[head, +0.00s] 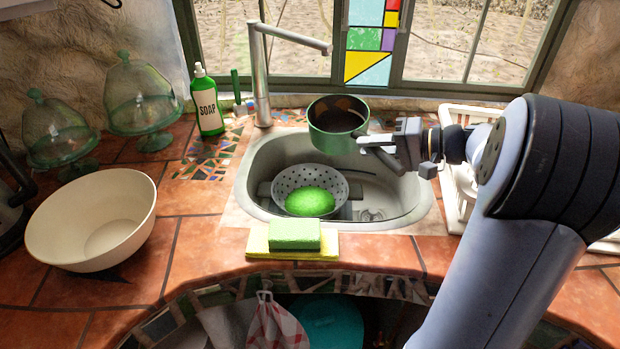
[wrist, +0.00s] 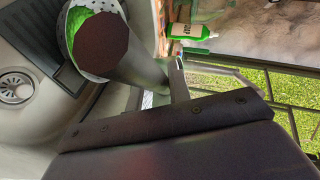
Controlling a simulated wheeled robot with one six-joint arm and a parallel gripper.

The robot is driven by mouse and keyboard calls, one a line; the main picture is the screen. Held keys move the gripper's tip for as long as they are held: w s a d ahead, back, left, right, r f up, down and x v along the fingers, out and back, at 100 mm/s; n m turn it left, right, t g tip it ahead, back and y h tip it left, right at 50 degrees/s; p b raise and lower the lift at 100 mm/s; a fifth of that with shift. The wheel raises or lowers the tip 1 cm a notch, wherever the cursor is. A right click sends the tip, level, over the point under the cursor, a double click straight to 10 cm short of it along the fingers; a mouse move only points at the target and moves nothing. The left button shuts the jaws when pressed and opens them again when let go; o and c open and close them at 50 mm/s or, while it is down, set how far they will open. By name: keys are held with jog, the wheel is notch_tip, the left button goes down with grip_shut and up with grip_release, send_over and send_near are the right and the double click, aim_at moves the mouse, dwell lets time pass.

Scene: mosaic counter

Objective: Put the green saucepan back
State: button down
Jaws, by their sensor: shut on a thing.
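The green saucepan (head: 333,143) is held in the air above the back of the sink (head: 262,160), roughly upright with its dark inside showing. My gripper (head: 372,143) is at its right side and is shut on it. The exact grip point, at the handle or the wall, is hard to make out.
A speckled colander (head: 290,178) with a bright green item (head: 311,201) sits in the sink. A tall faucet (head: 262,75) and soap bottle (head: 207,103) stand behind left. A white rack (head: 462,200) is at right. A sponge (head: 295,235) lies in front; a cream bowl (head: 60,235) stands left.

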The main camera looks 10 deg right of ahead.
jog(key=shift+d+m+y+p, duration=0.1)
jog(key=shift+m+y+p, duration=0.2)
jog(key=shift+m+y, duration=0.4)
